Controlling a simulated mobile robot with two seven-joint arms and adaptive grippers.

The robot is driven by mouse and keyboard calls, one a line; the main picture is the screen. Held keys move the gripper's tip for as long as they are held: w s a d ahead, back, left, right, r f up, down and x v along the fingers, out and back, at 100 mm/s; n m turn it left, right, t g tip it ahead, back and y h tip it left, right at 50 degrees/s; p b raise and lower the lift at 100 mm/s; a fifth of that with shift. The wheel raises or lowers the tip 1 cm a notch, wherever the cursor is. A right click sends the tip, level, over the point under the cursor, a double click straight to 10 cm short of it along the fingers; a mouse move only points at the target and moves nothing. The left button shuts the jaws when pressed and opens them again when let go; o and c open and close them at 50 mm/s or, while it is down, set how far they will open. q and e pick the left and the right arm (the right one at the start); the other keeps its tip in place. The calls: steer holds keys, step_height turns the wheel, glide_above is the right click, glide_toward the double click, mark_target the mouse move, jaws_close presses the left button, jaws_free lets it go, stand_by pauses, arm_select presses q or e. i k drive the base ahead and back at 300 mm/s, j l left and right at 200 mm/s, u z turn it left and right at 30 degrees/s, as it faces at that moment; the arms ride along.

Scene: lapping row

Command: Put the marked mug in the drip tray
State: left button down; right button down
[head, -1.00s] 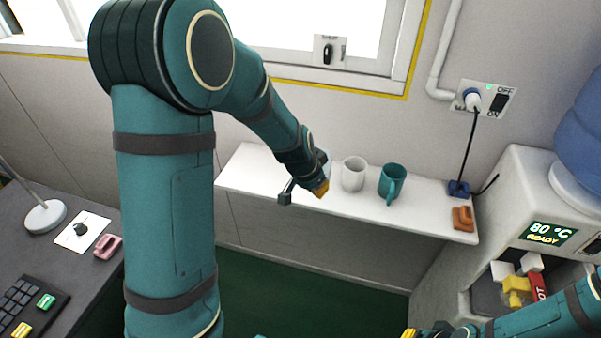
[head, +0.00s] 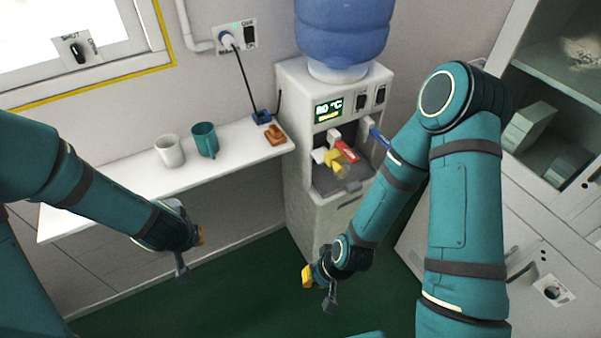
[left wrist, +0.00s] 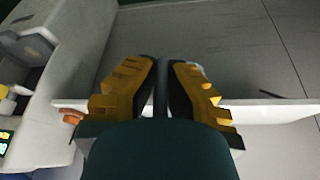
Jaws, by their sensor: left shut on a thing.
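My left gripper (head: 200,236) is in front of the shelf, below its front edge. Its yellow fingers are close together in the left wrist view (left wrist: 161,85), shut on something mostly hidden. A pale patch shows behind it in the head view; I cannot tell whether this is a mug. A white mug (head: 169,151) and a teal mug (head: 205,140) stand upright on the shelf; no mark can be made out. The dark drip tray (head: 351,187) is at the dispenser's front, below its taps. My right gripper (head: 309,277) hangs in front of the dispenser; its finger opening cannot be made out.
The white shelf (head: 110,190) runs along the wall, with an orange-brown object (head: 275,135) at its right end. The water dispenser (head: 300,100) has red and blue taps and a yellow piece (head: 335,161) above the tray. A grey cabinet stands at the right. Green floor lies open between.

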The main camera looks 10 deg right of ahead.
mark_target(362, 173)
steer(key=i+z, duration=0.1)
steer(key=z, duration=2.45)
steer(key=i+j, duration=0.15)
steer(key=j, duration=0.2)
steer(key=i+j, duration=0.15)
steer(key=j, duration=0.2)
steer(key=i+j, duration=0.1)
steer(key=j, duration=0.3)
steer(key=i+j, duration=0.15)
steer(key=j, duration=0.2)
steer(key=z, duration=0.05)
